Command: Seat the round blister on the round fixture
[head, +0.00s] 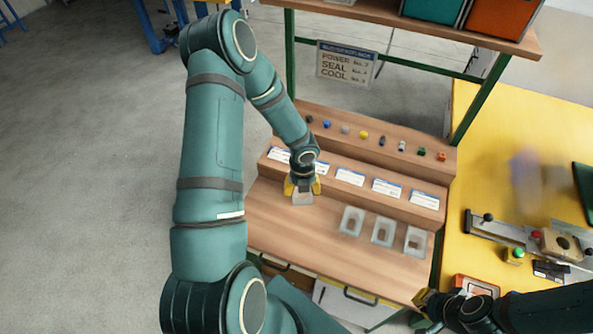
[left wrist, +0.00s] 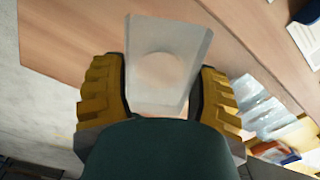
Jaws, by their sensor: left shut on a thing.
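My left gripper (head: 302,188) is at the left part of the wooden bench, shut on a clear blister (head: 302,199). In the left wrist view the blister (left wrist: 165,75) is a translucent tray with a round shape in its middle, held between the yellow fingers (left wrist: 162,98). I cannot tell if it touches the bench. A tan block with a dark round spot (head: 563,244), perhaps the round fixture, sits on the yellow table at the right. My right gripper (head: 428,302) is at the lower right; its opening is unclear.
Several clear trays are on the bench; three stand to the right of my left gripper, the nearest one (head: 352,221) among them. A step with white cards (head: 349,177) and a row of small coloured parts (head: 363,135) runs behind. A metal slide (head: 495,228) lies on the yellow table (head: 520,110).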

